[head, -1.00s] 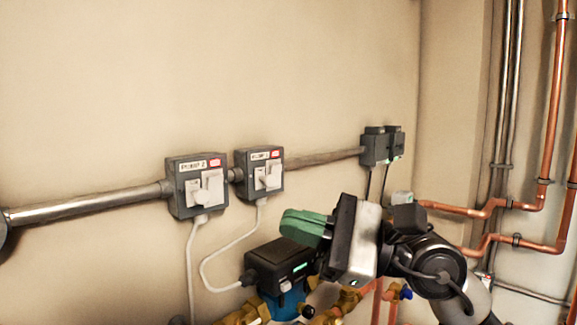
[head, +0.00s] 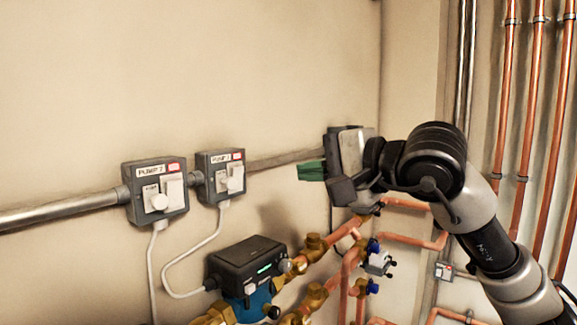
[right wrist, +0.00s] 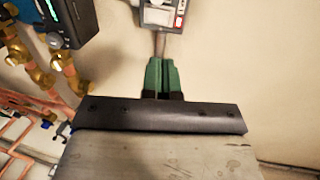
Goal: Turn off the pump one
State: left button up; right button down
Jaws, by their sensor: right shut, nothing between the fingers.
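The pump 1 switch box (head: 221,174) is the right one of two grey boxes on the wall in the head view. It has a white label, a red sticker and a white plug-like switch part (head: 232,180); the switch position is too small to tell. My right gripper (head: 311,171) is to the right of this box, at about its height and apart from it. Its green fingertips point left and are shut with nothing between them. They also show together in the right wrist view (right wrist: 162,75), below a grey box with a red mark (right wrist: 160,14). My left gripper is not in view.
The pump 2 box (head: 156,191) is left of pump 1, joined by a metal conduit (head: 60,213). A dark-topped blue pump (head: 247,262) with brass fittings and copper pipes (head: 345,262) lies below. The wall between gripper and pump 1 box looks clear.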

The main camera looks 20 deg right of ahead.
aim_at(239, 167)
pick_arm(q)
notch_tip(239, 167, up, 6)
jog(key=p, duration=0.5)
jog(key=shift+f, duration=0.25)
pick_arm(e)
jog(key=x, duration=0.8)
jog(key=r+x, duration=0.1)
jog(key=x, duration=0.3)
jog(key=shift+w+a, duration=0.3)
jog(key=shift+a, duration=0.05)
